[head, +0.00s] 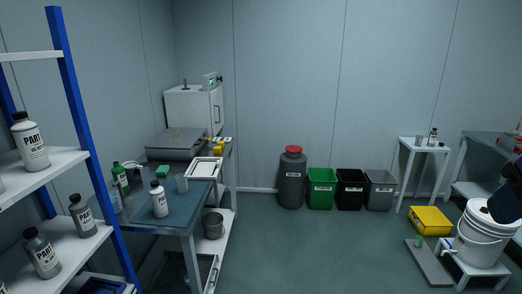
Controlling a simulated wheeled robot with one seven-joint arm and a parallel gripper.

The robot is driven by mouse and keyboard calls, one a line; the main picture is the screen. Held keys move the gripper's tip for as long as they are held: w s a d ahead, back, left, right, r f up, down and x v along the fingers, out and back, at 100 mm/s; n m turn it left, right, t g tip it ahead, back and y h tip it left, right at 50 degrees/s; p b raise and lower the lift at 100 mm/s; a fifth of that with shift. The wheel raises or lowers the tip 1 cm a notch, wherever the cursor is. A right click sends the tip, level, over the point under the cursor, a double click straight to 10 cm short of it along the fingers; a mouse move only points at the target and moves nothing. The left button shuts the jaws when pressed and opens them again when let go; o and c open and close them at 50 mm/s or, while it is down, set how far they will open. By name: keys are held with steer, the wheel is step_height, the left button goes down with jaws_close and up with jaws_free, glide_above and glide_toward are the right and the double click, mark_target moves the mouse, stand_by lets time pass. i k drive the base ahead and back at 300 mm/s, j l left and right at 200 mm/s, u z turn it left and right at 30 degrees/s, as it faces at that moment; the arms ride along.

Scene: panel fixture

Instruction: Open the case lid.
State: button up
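A flat grey case (176,143) lies on the far part of the bench at the left, below the white cabinet. Its lid looks shut, and its latch or handle is too small to make out. A yellow box-like thing (430,220) sits low near the floor at the right; I cannot tell whether it is a case. A dark part, probably of my arm, enters at the right edge in front of the white bucket. No gripper fingers show, and nothing of mine is near the grey case.
The bench (196,215) holds bottles, cups and a white tray (206,168). A blue-posted shelf (75,120) with bottles stands close at left. Bins (320,188) line the back wall. A white bucket (482,240) stands at right. The middle floor (300,250) is clear.

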mark_target(182, 138)
steer(key=i, duration=1.8)
steer(key=i+u, duration=0.25)
steer(key=i, duration=0.35)
steer(key=i+l+u, duration=0.1)
steer(key=i+u, duration=0.15)
steer(key=i, duration=0.35)
steer(key=i+l+u, duration=0.25)
steer(key=i, duration=0.3)
steer(key=i+u, duration=0.5)
steer(key=k, duration=0.1)
